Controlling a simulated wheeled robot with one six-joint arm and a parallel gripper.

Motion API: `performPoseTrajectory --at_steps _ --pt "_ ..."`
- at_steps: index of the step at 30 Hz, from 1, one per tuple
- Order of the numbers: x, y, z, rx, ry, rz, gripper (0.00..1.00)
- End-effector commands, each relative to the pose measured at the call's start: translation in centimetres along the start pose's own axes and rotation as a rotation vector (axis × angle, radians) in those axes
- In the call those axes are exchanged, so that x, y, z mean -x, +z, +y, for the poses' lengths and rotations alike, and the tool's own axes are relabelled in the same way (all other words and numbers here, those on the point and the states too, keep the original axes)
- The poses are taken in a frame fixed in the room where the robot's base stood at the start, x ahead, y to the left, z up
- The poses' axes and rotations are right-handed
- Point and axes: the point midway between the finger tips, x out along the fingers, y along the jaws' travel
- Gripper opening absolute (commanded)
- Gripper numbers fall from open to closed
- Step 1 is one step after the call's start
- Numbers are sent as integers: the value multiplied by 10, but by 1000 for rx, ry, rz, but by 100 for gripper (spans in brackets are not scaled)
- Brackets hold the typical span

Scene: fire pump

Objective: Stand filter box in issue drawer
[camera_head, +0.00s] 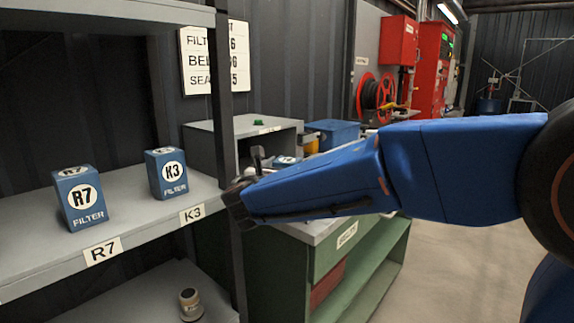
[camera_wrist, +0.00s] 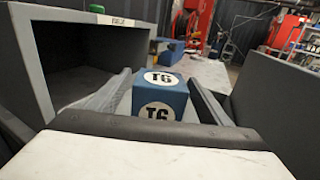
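In the head view my gripper (camera_head: 247,190) is over the near end of the green bench, in front of a grey open-fronted cabinet (camera_head: 240,140). Part of a blue box with a white label (camera_head: 287,161) shows behind my arm. I cannot pick out the issue drawer for sure; the bench front (camera_head: 330,250) has a small label I cannot read.
The grey cabinet (camera_wrist: 28,60) stands close on the left in the wrist view, with a green item on top. Blue filter boxes R7 (camera_head: 80,200) and K3 (camera_head: 166,174) stand on the shelf (camera_head: 140,228). A shelf post (camera_head: 228,110) is near my gripper. The floor at right is clear.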

Motion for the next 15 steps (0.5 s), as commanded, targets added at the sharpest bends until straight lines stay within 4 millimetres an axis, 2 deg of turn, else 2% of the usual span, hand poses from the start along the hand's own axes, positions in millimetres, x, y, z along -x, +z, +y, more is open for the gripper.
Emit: performPoseTrajectory --at_steps 10,15 --pt "0 3 0 0 0 0 72" --pt "20 3 1 0 4 0 72"
